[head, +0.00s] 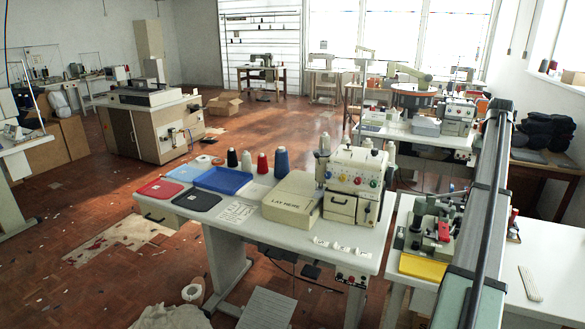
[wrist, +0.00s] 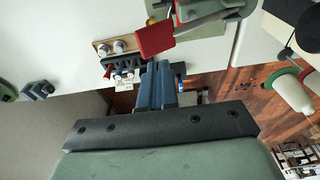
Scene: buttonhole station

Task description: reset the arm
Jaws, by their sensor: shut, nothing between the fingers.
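My gripper (wrist: 158,68) shows in the wrist view, with its two blue-grey fingers together and nothing between them. The fingertips point up the picture, beside a dark switch block (wrist: 124,70) with small knobs at the edge of a white tabletop (wrist: 215,68). I cannot tell whether they touch it. A red flat part (wrist: 155,39) on a grey-green machine is just beyond the fingertips. I cannot make out the gripper's fingers in the head view.
In the head view, a white table (head: 225,228) carries a cream sewing machine (head: 355,180), a "LAY HERE" box (head: 292,198), a blue tray (head: 222,180) and thread cones. A small machine (head: 428,222) with a yellow plate (head: 422,268) stands right.

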